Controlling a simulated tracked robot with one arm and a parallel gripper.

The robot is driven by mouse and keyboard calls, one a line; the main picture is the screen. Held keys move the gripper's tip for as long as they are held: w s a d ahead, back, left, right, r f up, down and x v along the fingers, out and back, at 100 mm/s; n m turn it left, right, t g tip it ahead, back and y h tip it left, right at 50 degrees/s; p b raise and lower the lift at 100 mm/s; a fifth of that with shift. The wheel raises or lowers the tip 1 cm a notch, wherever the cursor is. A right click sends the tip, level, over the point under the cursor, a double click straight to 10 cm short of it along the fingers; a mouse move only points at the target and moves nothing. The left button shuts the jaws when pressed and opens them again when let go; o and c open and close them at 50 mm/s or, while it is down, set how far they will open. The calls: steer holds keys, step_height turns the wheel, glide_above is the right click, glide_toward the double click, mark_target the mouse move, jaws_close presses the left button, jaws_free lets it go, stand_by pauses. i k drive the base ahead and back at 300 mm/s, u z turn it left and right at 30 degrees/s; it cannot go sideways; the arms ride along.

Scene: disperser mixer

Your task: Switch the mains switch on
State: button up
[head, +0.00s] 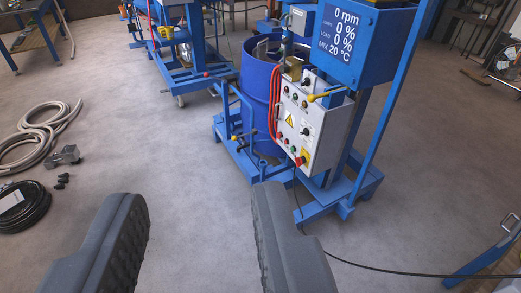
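The light grey control box (298,118) of the blue disperser mixer is right of the picture's middle, some way ahead of my gripper. Its front carries several small knobs and buttons, a yellow warning triangle and a red knob on a yellow plate (302,157) near the lower right corner. I cannot tell which control is the mains switch or how it is set. My gripper (198,198) is open and empty, its two dark fingers wide apart over bare floor, touching nothing.
A display (337,35) above the box reads 0 rpm. A blue drum (260,95) stands left of the box. A black cable (390,270) crosses the floor at lower right. Coiled hoses (30,140) lie at left. The middle floor is clear.

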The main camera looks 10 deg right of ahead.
mark_target(298, 161)
steer(key=u, duration=0.25)
steer(key=i, duration=2.1)
steer(key=z, duration=0.3)
